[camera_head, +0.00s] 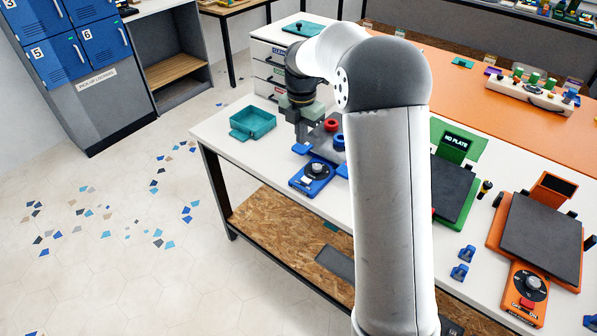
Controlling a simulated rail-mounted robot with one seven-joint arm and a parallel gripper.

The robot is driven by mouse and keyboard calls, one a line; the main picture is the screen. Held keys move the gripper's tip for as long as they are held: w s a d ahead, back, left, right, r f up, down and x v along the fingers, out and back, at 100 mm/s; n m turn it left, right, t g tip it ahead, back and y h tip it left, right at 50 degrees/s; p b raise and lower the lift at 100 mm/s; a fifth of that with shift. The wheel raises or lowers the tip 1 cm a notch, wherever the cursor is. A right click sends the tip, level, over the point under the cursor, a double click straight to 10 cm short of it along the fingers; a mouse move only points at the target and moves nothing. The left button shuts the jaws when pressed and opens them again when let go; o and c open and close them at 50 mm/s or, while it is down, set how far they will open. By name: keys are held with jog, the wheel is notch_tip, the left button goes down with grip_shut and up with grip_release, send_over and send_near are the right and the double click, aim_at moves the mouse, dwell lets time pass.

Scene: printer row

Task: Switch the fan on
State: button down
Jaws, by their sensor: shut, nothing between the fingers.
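No fan can be made out for certain. A blue machine's control panel (317,173) with a round dark knob sits at the near edge of the white table; the machine behind it is partly hidden by my arm. An orange machine's panel (529,287) at the right has a dark knob and a red switch with small OFF/ON lettering; its position is too small to read. My gripper (303,134) points down above the table, just behind the blue panel and to the right of the teal tray. It is shut and empty. Whether it touches anything cannot be told.
The teal tray (252,134) stands on the white table (222,128). A green machine (455,141) reads NO PLATE. Small blue parts (460,271) lie between machines. An orange table (455,82) is behind, blue lockers (54,62) at upper left. The floor at left is open.

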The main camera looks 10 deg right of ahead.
aim_at(301, 179)
notch_tip(301, 179, down, 14)
jog(key=shift+f+p, duration=0.1)
jog(key=shift+p, duration=1.15)
jog(key=shift+a+f, duration=0.1)
jog(key=shift+f, duration=0.1)
